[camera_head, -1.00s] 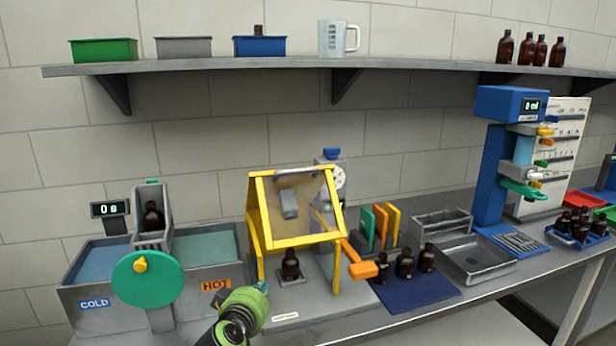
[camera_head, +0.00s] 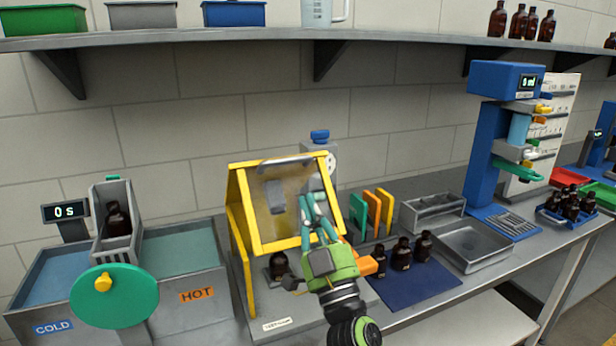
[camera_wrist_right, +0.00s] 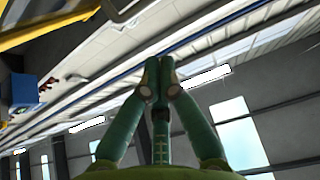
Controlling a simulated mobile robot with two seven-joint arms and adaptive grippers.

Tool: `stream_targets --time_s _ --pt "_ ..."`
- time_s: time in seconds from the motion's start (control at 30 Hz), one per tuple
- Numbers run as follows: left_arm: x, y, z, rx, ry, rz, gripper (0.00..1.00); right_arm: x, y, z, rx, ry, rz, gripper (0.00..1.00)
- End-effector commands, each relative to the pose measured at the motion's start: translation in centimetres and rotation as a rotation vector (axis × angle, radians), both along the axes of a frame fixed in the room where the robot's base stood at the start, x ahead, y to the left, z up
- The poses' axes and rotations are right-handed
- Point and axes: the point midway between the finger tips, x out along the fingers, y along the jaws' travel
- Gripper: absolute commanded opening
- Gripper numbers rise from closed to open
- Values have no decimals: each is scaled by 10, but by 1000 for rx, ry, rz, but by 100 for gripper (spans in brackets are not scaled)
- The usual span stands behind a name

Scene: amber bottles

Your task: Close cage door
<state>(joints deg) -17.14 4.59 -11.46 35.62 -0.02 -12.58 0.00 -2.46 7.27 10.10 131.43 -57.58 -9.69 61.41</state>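The cage (camera_head: 238,262) is a yellow-framed box on the bench, left of centre in the head view. Its clear door (camera_head: 268,225), framed in yellow, is swung up and tilted, so the lower front is open. An amber bottle (camera_head: 278,266) stands inside, below the door's lower edge. My right gripper (camera_head: 312,198), green with teal fingers, points up in front of the door's right side; I cannot tell whether it touches. In the right wrist view its fingertips (camera_wrist_right: 158,66) meet with nothing visible between them. A yellow bar (camera_wrist_right: 45,28) crosses that view's upper left. My left gripper is out of view.
The hot and cold bath with a green dial (camera_head: 115,297) stands left of the cage. An orange lever (camera_head: 368,266) sticks out at the cage's right. Amber bottles (camera_head: 402,255) stand on a blue mat (camera_head: 415,288) nearby. A metal tray (camera_head: 472,247) lies farther right.

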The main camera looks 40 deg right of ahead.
Motion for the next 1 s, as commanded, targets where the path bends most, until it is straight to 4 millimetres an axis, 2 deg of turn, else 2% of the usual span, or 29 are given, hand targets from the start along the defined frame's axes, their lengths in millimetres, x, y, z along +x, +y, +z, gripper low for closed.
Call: stream_targets --time_s 0.17,0.6,0.63,0.7,1.0 --pt "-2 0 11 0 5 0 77 10 -1 15 -7 -13 13 0" --pt "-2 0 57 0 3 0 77 81 -19 70 -7 -11 9 0" --pt "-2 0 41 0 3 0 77 79 -18 48 0 -7 10 0" --pt "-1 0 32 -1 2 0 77 77 -17 35 -1 -7 9 0" --pt "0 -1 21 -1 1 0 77 76 -17 20 -5 -9 10 0"
